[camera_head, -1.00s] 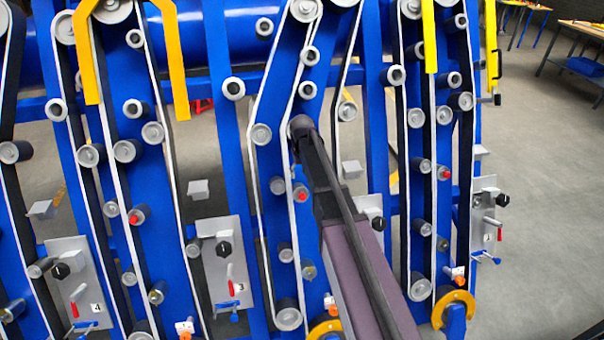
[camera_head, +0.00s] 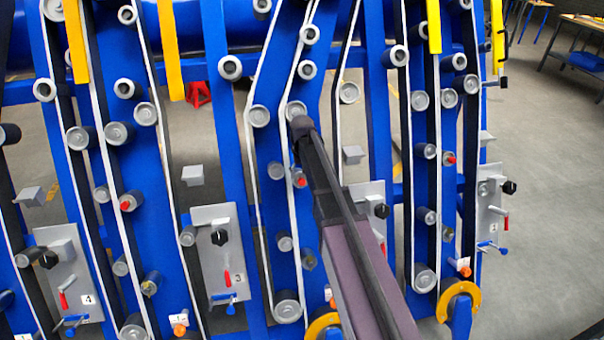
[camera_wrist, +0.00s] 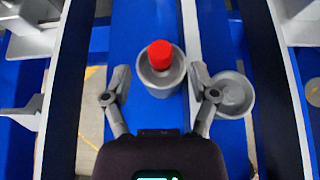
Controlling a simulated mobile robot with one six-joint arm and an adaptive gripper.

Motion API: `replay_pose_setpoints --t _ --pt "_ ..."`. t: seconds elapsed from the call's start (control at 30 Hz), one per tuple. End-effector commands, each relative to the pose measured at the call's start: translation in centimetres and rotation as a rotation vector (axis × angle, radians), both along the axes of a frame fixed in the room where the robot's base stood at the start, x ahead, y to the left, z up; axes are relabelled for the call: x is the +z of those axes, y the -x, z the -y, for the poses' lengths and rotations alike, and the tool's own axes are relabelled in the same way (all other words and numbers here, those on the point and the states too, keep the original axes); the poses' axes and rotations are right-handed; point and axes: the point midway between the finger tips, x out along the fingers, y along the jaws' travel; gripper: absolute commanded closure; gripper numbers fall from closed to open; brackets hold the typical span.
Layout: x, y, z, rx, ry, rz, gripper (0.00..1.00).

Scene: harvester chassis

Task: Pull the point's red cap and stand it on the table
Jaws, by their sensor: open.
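The red cap (camera_wrist: 160,54) sits on a grey cylindrical point (camera_wrist: 161,80) in the middle of the wrist view, on a blue frame plate. My gripper (camera_wrist: 160,82) is open, with one finger on each side of the grey point and the red cap just beyond the fingertips. In the head view the red cap (camera_head: 300,180) shows as a small red spot beside my arm. My gripper (camera_head: 302,140) is partly seen there, end-on and dark, in front of the belts.
Another grey roller (camera_wrist: 232,94) is close to the right finger. White-edged belts run along both sides of the blue plate. In the head view, similar red-capped points (camera_head: 127,202) stand on neighbouring units. A wooden table (camera_head: 584,24) stands at the far upper right.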

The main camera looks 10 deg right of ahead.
Motion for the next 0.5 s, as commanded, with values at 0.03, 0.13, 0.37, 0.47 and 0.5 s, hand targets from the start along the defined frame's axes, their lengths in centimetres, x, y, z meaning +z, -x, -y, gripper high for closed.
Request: replay_pose_setpoints --t 0.03,0.13,0.37,0.47,0.5 --pt "-0.8 0.0 0.0 0.000 0.000 0.000 0.24" --pt "-1.6 0.0 0.0 0.000 0.000 0.000 0.24" --pt "-2.9 0.0 0.0 0.001 0.000 0.000 0.24" --pt "-3.2 0.0 0.0 0.001 0.000 0.000 0.24" --pt "-3.3 0.0 0.0 0.001 0.000 0.000 0.24"
